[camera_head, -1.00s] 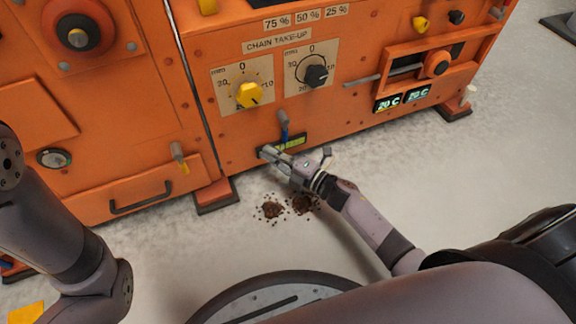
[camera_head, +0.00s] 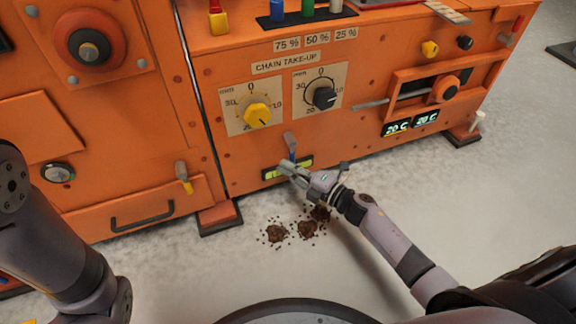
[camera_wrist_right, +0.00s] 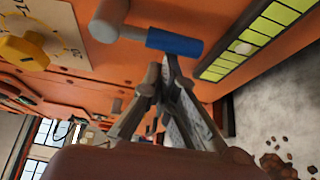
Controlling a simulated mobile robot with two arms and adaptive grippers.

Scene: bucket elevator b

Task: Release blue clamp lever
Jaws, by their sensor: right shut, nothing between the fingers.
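The blue clamp lever (camera_head: 292,155) hangs from a grey pivot on the lower front of the orange machine. Its handle points down in the head view. In the right wrist view the blue handle (camera_wrist_right: 175,43) extends right from its grey pivot. My right gripper (camera_head: 284,167) is shut and empty, with its tips just below the blue handle. In the right wrist view the gripper tips (camera_wrist_right: 165,72) are close to the handle's underside; I cannot tell whether they touch. My left gripper is out of view; only part of my left arm shows.
A yellow-green level strip (camera_head: 303,166) sits behind the gripper. Yellow (camera_head: 257,114) and black (camera_head: 324,97) dials are above. A yellow-tipped lever (camera_head: 184,178) is to the left. Brown debris (camera_head: 276,233) lies on the otherwise clear floor in front.

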